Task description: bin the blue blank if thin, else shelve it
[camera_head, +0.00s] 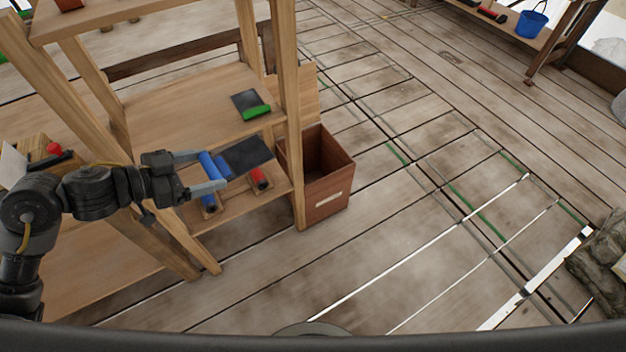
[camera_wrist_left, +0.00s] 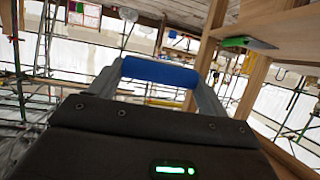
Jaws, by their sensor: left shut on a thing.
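My left gripper (camera_head: 207,172) is shut on the blue blank (camera_head: 208,163), which has a rounded blue handle and what looks like a flat dark plate reaching out to the right. It holds the blank in front of the wooden shelf unit (camera_head: 190,105). In the left wrist view the blue handle (camera_wrist_left: 160,72) spans the gap between the fingers; the plate does not show there, so its thickness cannot be told. The brown bin (camera_head: 328,198), open at the top with a pale label, stands right of the shelf unit. My right gripper is not in view.
A green-handled piece with a dark plate (camera_head: 256,112) lies on the middle shelf. A red piece (camera_head: 260,178) rests on a wooden holder on a lower board, with another holder (camera_head: 210,208) beside it. Shelf posts stand close to the gripper. Plank floor right of the bin is clear.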

